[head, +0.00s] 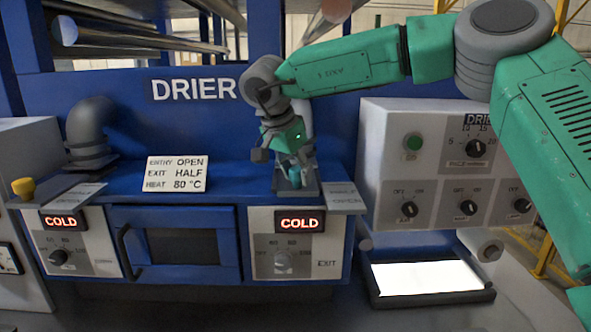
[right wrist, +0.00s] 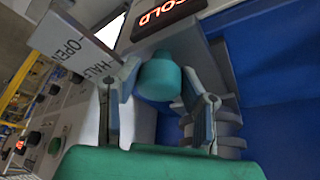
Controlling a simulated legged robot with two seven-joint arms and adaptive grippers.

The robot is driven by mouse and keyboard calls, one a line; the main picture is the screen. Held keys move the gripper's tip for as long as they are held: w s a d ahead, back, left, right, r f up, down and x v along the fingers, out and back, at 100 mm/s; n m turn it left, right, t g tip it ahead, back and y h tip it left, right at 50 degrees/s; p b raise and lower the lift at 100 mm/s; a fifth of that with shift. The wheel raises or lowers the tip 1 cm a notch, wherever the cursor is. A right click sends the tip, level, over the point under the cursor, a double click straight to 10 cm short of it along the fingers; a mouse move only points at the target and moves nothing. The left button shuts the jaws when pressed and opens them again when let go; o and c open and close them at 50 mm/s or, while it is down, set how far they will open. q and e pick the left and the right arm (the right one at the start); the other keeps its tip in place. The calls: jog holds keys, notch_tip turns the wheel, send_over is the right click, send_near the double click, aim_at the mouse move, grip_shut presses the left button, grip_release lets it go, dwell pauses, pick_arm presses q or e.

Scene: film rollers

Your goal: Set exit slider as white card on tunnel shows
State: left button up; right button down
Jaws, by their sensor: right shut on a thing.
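The white card (head: 176,173) stands on top of the blue tunnel and reads ENTRY OPEN, EXIT HALF, HEAT 80 °C. My right gripper (head: 294,174) points down at the exit end and is shut on the teal exit slider knob (head: 295,179). In the right wrist view the knob (right wrist: 160,78) lies between the two fingertips. The exit label plate (head: 343,197) lies right of the gripper; HALF and OPEN are readable on it in the right wrist view (right wrist: 80,45). The slider's exact setting is hard to tell. My left gripper is not in view.
The yellow entry knob (head: 23,187) is at the far left. COLD displays (head: 300,223) are lit above the dials at both ends. A grey control box (head: 425,165) stands right of the exit, above a bright lit tray (head: 430,297). A grey pipe (head: 90,130) rises at left.

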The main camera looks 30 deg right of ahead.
jog(key=shift+s+a, duration=0.2)
jog(key=shift+s, duration=0.35)
jog(key=shift+s+a, duration=0.15)
jog(key=shift+a, duration=0.1)
jog(key=c, duration=1.1)
grip_release()
jog(key=shift+d, duration=0.1)
jog(key=shift+o, duration=0.2)
jog(key=shift+d, duration=0.2)
jog(key=shift+r, duration=0.1)
jog(key=v, duration=1.1)
jog(key=shift+a+r, duration=0.25)
jog(key=shift+r, duration=0.05)
